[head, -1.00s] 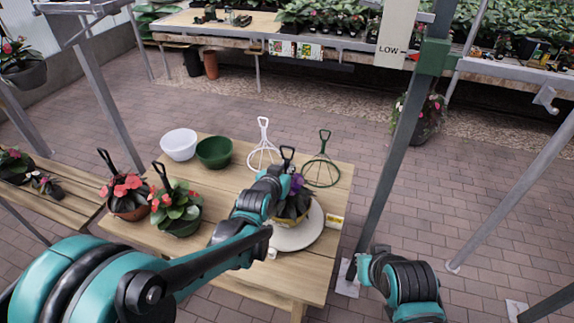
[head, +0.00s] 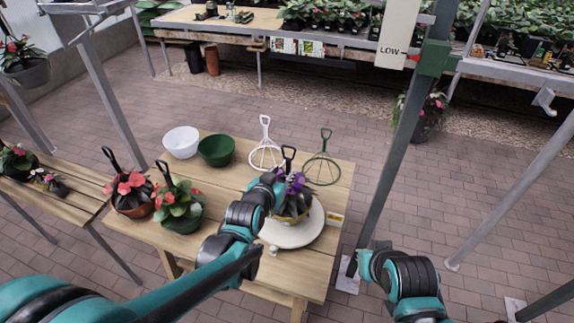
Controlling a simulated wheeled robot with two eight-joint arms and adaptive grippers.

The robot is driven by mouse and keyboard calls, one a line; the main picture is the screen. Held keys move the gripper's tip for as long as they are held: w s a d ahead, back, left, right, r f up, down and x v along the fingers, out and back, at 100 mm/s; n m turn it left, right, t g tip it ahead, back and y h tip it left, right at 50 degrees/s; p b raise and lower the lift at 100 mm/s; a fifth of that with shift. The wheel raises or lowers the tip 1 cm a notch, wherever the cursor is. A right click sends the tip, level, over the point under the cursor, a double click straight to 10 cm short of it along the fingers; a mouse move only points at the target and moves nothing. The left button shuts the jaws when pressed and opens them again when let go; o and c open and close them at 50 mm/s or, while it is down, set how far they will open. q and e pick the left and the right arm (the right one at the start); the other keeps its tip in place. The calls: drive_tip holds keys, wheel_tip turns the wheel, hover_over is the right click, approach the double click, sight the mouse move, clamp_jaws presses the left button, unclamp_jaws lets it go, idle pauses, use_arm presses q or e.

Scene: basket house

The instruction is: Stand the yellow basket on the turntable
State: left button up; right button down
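The yellow basket (head: 291,219) holds a plant with purple flowers and has a black hooked handle (head: 289,160). It appears upright over the left-middle of the round white turntable (head: 288,239) on the wooden table. I cannot tell if its base touches the disc. My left gripper (head: 277,185) is at the basket's upper left side, by the flowers and lower handle. Its fingers are hidden by my own wrist and the plant, so its grip does not show. My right arm shows at the lower right, but its gripper is not visible.
A white bowl (head: 181,142) and a green bowl (head: 216,151) stand at the table's back left. White (head: 266,157) and green (head: 322,169) empty hanger frames lie behind the turntable. Two baskets with pink flowers (head: 133,196) (head: 180,207) stand at the left. A grey post (head: 394,165) rises right of the table.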

use_arm(q)
drive_tip(key=s+a+n+g+y, duration=0.1)
drive_tip(key=s+a+g+y, duration=0.1)
drive_tip(key=s+a, duration=0.6)
drive_tip(key=s+a+f+n+g+y+p, duration=0.1)
drive_tip(key=s+a+n+g+y, duration=0.1)
drive_tip(key=s+a, duration=0.6)
drive_tip(key=s+g, duration=0.1)
drive_tip(key=s, duration=0.6)
drive_tip(key=shift+s+n+g, duration=0.25)
drive_tip(key=shift+n+g, duration=0.05)
drive_tip(key=shift+g, duration=0.1)
drive_tip(key=shift+f, duration=0.1)
